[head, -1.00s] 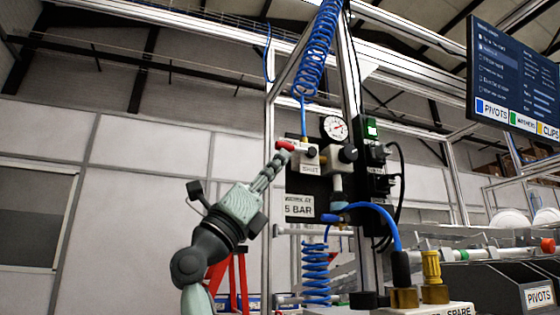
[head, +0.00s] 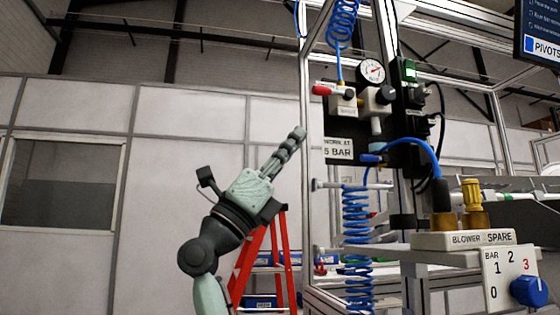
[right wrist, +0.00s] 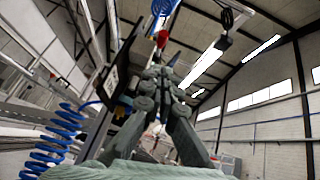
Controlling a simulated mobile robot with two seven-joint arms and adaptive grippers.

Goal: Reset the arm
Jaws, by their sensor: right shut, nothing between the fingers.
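My right gripper (head: 298,134) is shut and empty, its fingers pointing up and to the right. It stands left of and below the valve panel, apart from it. The red lever knob (head: 321,90) sticks out to the left from the valve block (head: 344,101), above the fingertips with a gap between. In the right wrist view the shut fingers (right wrist: 158,80) fill the middle, and the red knob (right wrist: 162,40) shows beyond them. My left gripper is not in view.
A pressure gauge (head: 371,71) sits above a "5 BAR" sign (head: 338,148). A coiled blue hose (head: 357,240) hangs below. A shelf with a "BLOWER SPARE" block (head: 463,239) and blue dial (head: 528,291) is at right. A red ladder (head: 287,260) stands behind my arm.

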